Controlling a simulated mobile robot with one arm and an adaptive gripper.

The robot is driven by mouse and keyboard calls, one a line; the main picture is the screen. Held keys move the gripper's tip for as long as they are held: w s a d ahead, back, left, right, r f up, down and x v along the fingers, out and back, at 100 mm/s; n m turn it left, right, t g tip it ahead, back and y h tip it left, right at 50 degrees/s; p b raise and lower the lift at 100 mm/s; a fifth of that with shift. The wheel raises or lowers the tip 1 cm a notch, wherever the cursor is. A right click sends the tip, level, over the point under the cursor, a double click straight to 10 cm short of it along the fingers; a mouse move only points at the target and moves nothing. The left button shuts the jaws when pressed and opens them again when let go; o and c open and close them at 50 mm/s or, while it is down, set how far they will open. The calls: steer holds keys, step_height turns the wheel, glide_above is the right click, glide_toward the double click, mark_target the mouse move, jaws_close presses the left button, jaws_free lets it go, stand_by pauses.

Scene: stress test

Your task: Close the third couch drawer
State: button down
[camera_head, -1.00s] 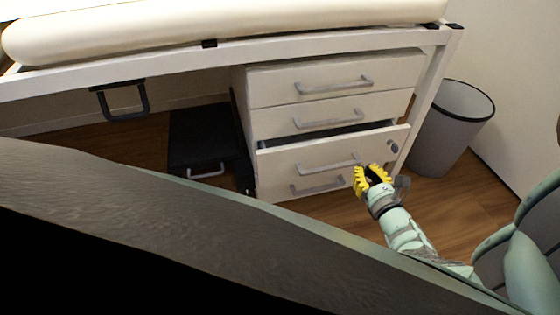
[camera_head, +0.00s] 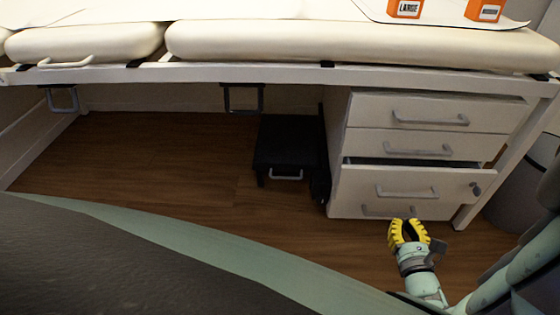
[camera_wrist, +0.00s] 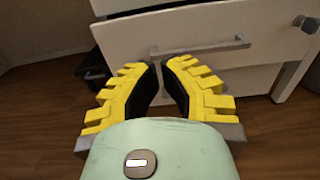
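The third drawer (camera_head: 440,184) of the white drawer unit under the couch is partly pulled out, with a dark gap above its front. It has a grey bar handle (camera_head: 407,193) and a round knob (camera_head: 476,188) at the upper right. My gripper (camera_head: 406,223), with yellow ridged fingers, is low in front of the unit and apart from it. It is open and empty. In the wrist view my gripper (camera_wrist: 158,66) points at the third drawer's front (camera_wrist: 235,22), its tips below the handle (camera_wrist: 200,46). The fourth drawer's handle (camera_head: 388,211) is partly hidden.
The upper drawers (camera_head: 425,130) look shut. A black step stool (camera_head: 287,145) stands left of the unit, and a grey bin (camera_head: 520,185) to the right. The white couch frame (camera_head: 280,75) runs above. Wooden floor (camera_head: 170,170) is free to the left.

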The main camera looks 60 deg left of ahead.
mark_target(390, 174)
steer(key=b+x, duration=0.3)
steer(key=x, duration=0.4)
steer(key=b+x, duration=0.3)
steer(key=x, duration=0.5)
steer(key=shift+w+d+r+b, duration=0.15)
steer(key=shift+r+b, duration=0.05)
steer(key=shift+b, duration=0.15)
steer(key=shift+d, duration=0.1)
